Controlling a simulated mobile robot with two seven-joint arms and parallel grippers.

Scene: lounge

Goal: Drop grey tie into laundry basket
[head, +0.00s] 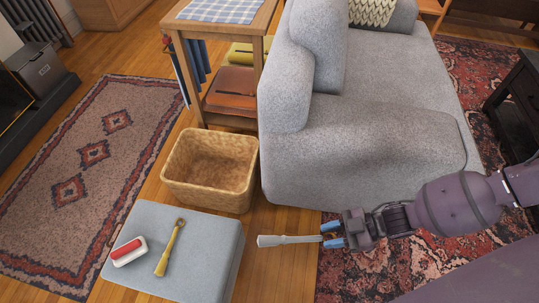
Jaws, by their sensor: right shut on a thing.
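The grey tie (285,240) is held out to the left in my right gripper (333,234), whose blue-tipped fingers are shut on its right end. The tie is in the air in front of the sofa, over the wood floor. The laundry basket (208,197), a tan woven box with an open top, stands on the floor to the left of and behind the tie. Its visible inside looks empty. The tie is apart from the basket. My left gripper is not in view.
A grey ottoman (210,262) in front of the basket bears a mustard tie-like item (170,248) and a red-and-white brush-like item (129,251). The grey sofa (365,140) stands right of the basket. A wooden side table (258,28) stands behind it. A patterned rug (75,185) lies left.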

